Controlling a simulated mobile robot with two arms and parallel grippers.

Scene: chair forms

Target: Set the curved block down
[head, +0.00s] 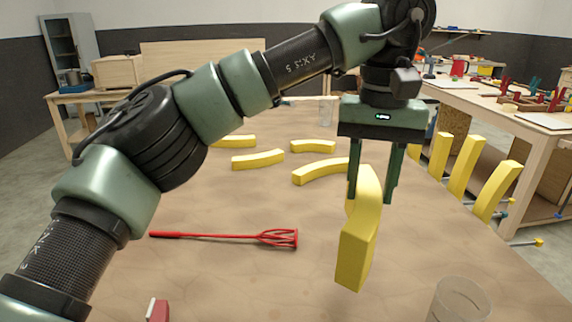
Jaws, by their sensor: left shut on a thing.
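A yellow curved block (357,245) hangs upright between the fingers of my left gripper (373,190). The gripper points down and is shut on the block's upper part. The block's lower end looks to be above the brown table (240,285), but I cannot tell the gap. Several other yellow curved blocks lie on the table behind it, one of them (320,171) just left of the gripper. My right gripper is not in view.
A red whisk-like tool (235,237) lies left of the held block. A clear cup (460,300) stands at the front right, and a clear glass (326,112) at the back. Several yellow blocks (466,165) stand along the right edge. The front middle is clear.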

